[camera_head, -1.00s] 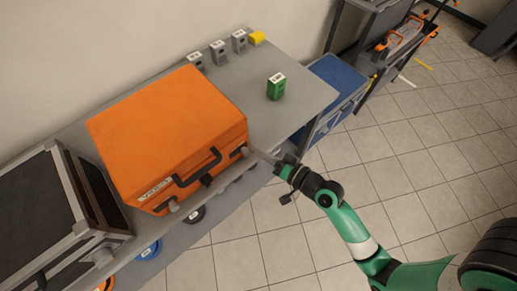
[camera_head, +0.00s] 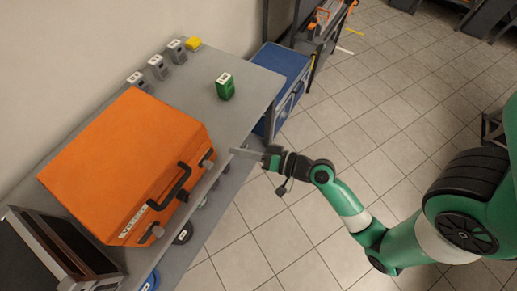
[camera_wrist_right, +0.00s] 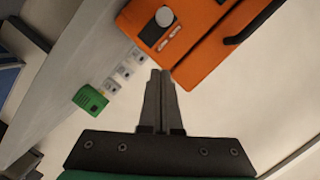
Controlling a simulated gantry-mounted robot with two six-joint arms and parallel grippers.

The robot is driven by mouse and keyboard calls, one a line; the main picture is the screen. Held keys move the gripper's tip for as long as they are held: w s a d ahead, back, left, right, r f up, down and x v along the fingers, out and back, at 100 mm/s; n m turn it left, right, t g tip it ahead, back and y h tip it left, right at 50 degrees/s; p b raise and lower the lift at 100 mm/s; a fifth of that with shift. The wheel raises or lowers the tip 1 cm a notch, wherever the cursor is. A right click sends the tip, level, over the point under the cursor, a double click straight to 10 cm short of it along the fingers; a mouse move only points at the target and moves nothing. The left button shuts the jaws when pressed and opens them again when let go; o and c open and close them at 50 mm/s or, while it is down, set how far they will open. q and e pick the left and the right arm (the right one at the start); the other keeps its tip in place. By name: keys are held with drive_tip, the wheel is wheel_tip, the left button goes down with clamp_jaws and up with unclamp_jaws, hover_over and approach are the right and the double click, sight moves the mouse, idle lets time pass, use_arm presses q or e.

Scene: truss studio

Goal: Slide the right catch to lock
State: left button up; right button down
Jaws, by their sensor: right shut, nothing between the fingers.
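The orange case (camera_head: 130,160) lies shut on the grey bench, with a black handle (camera_head: 181,184) on its front. The right catch (camera_head: 207,162) is a grey piece near the case's right front corner. It seems to be the round grey knob in the right wrist view (camera_wrist_right: 165,16), beside two small pale marks. The left catch (camera_head: 152,233) is at the other end of the front. My right gripper (camera_head: 234,151) is shut and empty, to the right of the right catch with a gap between them. My left gripper is not in view.
A green block (camera_head: 225,88) stands on the bench (camera_head: 232,118) behind the case. Several grey blocks (camera_head: 158,67) and a yellow block (camera_head: 193,43) line the wall side. A dark-topped box (camera_head: 75,250) stands close to the case's left. Tiled floor lies open in front.

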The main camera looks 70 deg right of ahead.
drive_tip(key=s, duration=0.5)
drive_tip(key=shift+s+r, duration=0.15)
drive_tip(key=shift+r, duration=0.25)
